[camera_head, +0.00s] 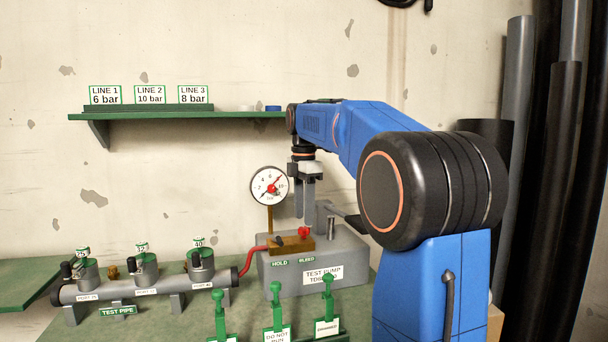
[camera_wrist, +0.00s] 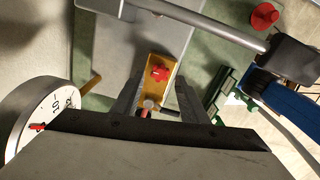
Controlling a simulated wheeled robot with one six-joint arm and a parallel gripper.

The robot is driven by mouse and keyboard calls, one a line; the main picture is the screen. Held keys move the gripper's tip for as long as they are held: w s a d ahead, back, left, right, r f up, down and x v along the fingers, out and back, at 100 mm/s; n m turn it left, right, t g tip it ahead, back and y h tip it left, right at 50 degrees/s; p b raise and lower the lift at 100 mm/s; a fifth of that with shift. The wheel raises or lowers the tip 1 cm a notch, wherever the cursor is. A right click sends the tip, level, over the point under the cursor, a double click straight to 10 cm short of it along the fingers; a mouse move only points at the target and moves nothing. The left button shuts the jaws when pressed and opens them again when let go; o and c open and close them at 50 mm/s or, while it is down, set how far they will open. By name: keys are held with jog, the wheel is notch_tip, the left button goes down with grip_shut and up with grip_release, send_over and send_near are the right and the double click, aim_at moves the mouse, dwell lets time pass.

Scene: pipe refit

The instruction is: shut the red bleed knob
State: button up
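The red bleed knob (camera_head: 304,232) sits on the brass block (camera_head: 291,244) on top of the grey test pump (camera_head: 345,252), above the BLEED label. My gripper (camera_head: 305,215) points down just above the knob, with its fingers apart and nothing between them. In the wrist view the red knob (camera_wrist: 159,73) shows on the brass block (camera_wrist: 153,87), beyond and between the open fingertips (camera_wrist: 158,92). I cannot tell any touch. The dial gauge (camera_head: 269,186) stands just left of my gripper; it also shows in the wrist view (camera_wrist: 40,112).
The pump's metal lever (camera_wrist: 215,28) crosses the wrist view near the knob. A red hose (camera_head: 250,260) joins the block to the test pipe (camera_head: 140,288) with several valves. Green tagged stands (camera_head: 275,312) are in front. A green shelf (camera_head: 180,116) hangs behind.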

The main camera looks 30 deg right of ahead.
aim_at(304, 228)
notch_tip(304, 228, up, 14)
dwell(0.4)
dwell(0.5)
